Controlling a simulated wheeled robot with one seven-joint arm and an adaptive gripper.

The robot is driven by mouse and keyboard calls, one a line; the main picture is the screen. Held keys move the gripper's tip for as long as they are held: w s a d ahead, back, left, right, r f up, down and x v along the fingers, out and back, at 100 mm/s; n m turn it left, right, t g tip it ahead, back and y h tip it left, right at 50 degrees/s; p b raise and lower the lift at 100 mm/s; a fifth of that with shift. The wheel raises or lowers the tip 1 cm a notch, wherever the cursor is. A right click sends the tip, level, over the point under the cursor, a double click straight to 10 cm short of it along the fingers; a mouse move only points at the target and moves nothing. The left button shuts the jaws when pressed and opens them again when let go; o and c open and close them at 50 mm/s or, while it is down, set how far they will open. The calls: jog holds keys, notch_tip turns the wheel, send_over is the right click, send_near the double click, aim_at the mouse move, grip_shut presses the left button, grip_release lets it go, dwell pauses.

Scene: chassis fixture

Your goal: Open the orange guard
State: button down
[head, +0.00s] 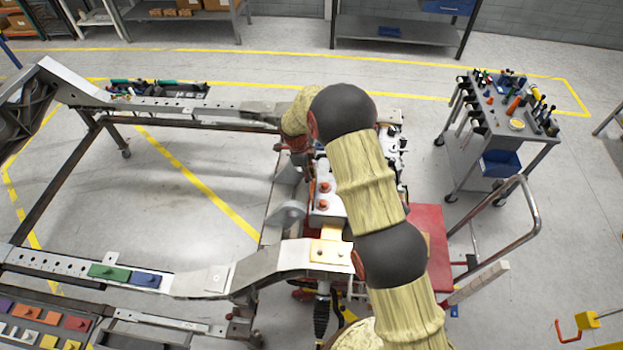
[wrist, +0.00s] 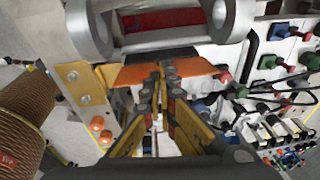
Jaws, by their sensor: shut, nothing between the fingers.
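The orange guard (wrist: 134,76) is a flat orange strip under a dark bar in the upper middle of the wrist view. My gripper (wrist: 160,88) is shut and empty, its fingertips in front of the guard's middle and covering part of it. I cannot tell whether the fingertips touch it. What lies behind the guard is hidden. In the head view my arm covers the gripper, and I cannot make out the guard there.
A grey metal bracket with round bosses (wrist: 92,35) stands just above the guard. Green, red and blue connectors with black cables (wrist: 270,62) crowd the right. A brown ribbed cylinder (wrist: 22,120) is at left. The chassis rail (head: 215,280) and tool cart (head: 505,125) flank my arm.

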jog(key=a+f+b, duration=0.1)
jog(key=b, duration=0.2)
jog(key=shift+w+a, duration=0.15)
jog(key=shift+r, duration=0.35)
dwell(0.8)
notch_tip(320, 180, up, 11)
jog(key=a, duration=0.2)
jog(key=s+d+r+b, duration=0.2)
jog(key=d+r, duration=0.1)
jog(key=d, duration=0.1)
notch_tip(320, 180, down, 14)
jog(key=w+p, duration=0.1)
jog(key=p, duration=0.2)
jog(key=shift+w+a+r, duration=0.2)
jog(key=shift+w, duration=0.15)
